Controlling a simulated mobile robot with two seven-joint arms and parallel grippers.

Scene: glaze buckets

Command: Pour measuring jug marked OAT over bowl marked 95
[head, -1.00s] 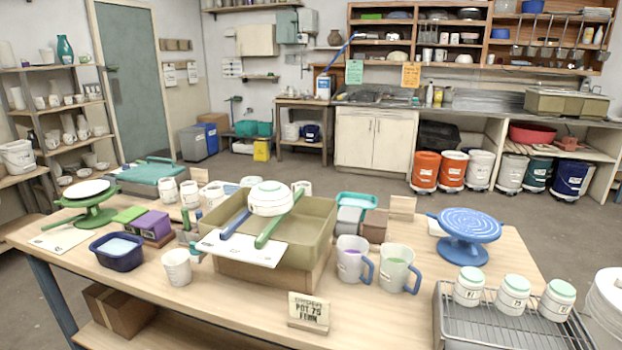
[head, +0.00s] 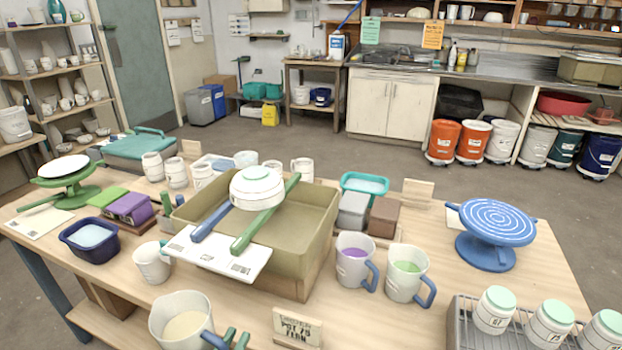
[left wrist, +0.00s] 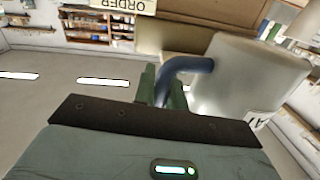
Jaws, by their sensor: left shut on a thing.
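A white measuring jug (head: 168,322) with cream-coloured content and a blue handle is at the bottom of the head view. My left gripper (head: 236,340) has green fingertips shut on that handle. In the left wrist view the jug (left wrist: 245,75) is on the right, its handle between the fingers (left wrist: 163,88); only part of its label shows. A white bowl with a pale green base (head: 258,187) sits upside down on a blue and a green stick across a tan basin (head: 315,240). I cannot read its mark. My right gripper is not in view.
A purple-filled jug (head: 353,262) and a green-filled jug (head: 406,275) stand right of the basin. A white cup (head: 152,263) and a sign (head: 297,328) reading POT 75 FERN stand near the front. A blue turntable (head: 488,235) and a wire rack (head: 465,330) are at right.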

